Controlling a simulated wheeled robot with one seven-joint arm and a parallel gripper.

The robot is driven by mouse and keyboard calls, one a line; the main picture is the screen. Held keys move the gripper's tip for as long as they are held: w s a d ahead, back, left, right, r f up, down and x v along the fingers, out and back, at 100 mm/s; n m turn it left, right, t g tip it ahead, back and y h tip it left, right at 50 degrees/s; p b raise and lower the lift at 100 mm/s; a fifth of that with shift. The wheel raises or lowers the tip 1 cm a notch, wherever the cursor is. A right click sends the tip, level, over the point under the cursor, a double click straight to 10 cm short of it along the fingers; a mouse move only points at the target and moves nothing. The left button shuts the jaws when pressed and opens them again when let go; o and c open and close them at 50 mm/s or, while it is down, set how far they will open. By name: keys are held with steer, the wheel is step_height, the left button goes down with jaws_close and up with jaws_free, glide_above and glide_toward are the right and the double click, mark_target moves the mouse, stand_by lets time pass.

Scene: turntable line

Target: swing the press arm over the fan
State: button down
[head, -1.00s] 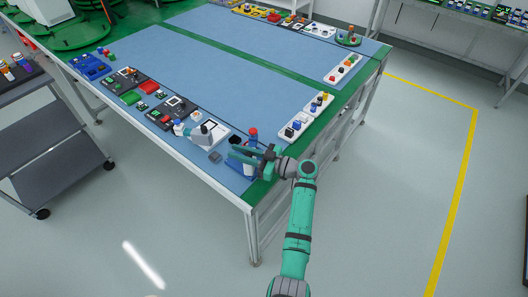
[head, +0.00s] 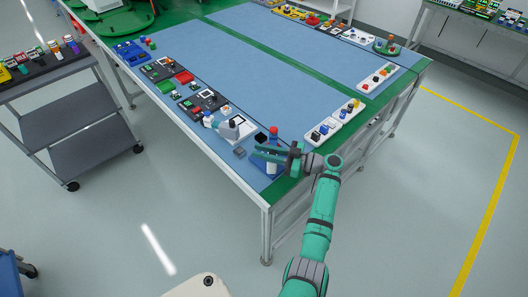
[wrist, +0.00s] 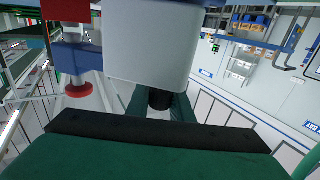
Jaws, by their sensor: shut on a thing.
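The press (head: 274,138) stands at the table's near right corner, with a blue base, a pale column and a red top. My gripper (head: 257,153) reaches it from the right, with green fingers closed at the press. In the wrist view a grey-white block of the press (wrist: 150,45) fills the top, and a black stub (wrist: 160,98) shows between my fingers. A blue bar with a red pad (wrist: 80,90) is at the left there. A small black item (head: 261,138) beside the press may be the fan; I cannot tell. My fingers partly hide the press base.
A white tilted device (head: 230,127) and a small grey block (head: 239,152) stand left of the press. Dark trays (head: 203,103) line the near table edge. A white tray (head: 335,122) lies behind to the right. The blue table middle is clear.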

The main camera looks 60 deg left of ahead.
steer(key=c, duration=1.6)
jaws_free()
steer(key=shift+s+f, duration=0.1)
steer(key=shift+s, duration=0.1)
steer(key=shift+o, duration=0.2)
steer(key=shift+w, duration=0.1)
steer(key=v, duration=1)
steer(key=shift+w+d, duration=0.25)
steer(key=shift+d, duration=0.05)
